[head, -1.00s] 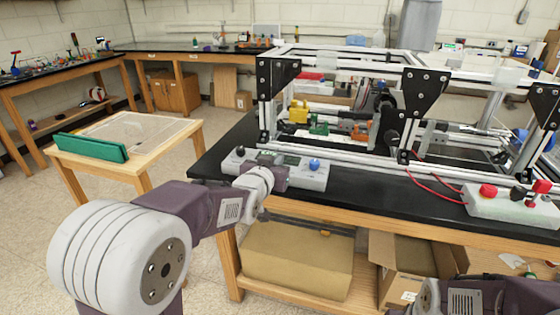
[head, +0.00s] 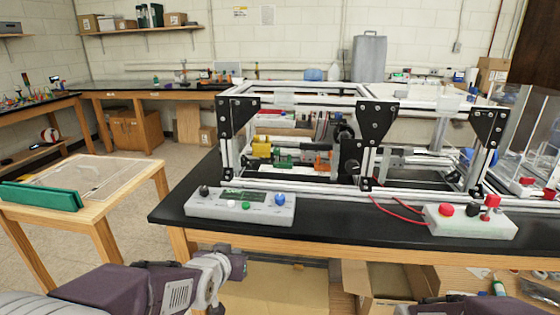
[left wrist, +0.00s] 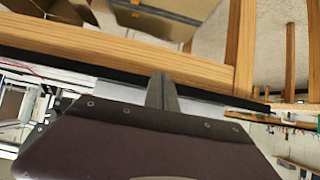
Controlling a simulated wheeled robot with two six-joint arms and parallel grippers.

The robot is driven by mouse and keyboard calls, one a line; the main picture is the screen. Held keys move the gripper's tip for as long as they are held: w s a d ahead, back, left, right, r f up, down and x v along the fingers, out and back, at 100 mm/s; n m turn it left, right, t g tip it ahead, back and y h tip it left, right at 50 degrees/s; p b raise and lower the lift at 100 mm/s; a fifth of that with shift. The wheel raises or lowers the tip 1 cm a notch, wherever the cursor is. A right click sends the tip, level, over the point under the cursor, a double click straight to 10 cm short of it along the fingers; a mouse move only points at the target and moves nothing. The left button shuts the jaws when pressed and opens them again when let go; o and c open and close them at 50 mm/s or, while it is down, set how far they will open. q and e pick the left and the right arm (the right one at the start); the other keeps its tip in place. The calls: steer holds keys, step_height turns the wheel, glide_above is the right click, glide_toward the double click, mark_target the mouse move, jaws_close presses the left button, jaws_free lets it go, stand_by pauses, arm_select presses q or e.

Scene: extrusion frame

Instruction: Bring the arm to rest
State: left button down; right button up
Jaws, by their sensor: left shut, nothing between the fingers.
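My left arm comes in low from the left in the head view, with its purple and white links across the bottom. My left gripper (head: 236,263) is at the front of the black-topped bench (head: 330,220), in front of its wooden edge in the picture. In the left wrist view the fingers (left wrist: 163,92) are together and hold nothing, with the bench's wooden edge behind them. I cannot tell the exact gap to the bench. A part of my right arm shows at the bottom right of the head view; its gripper is not visible.
A grey control box (head: 240,207) with knobs and a second box with red buttons (head: 470,220) lie near the bench's front edge. The aluminium extrusion frame (head: 300,187) stands behind them. A small wooden table (head: 140,185) with a green holder (head: 40,196) stands left. Cardboard boxes are under the bench.

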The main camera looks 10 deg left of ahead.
arm_select(q)
steer(key=s+f+g, duration=0.5)
steer(key=s+f, duration=0.2)
steer(key=s, duration=0.3)
steer(key=s+f+g, duration=0.5)
steer(key=s+f, duration=0.1)
steer(key=s, duration=0.3)
step_height(320, 180, up, 15)
steer(key=p, duration=1.6)
steer(key=shift+r, duration=0.2)
steer(key=shift+a, duration=0.1)
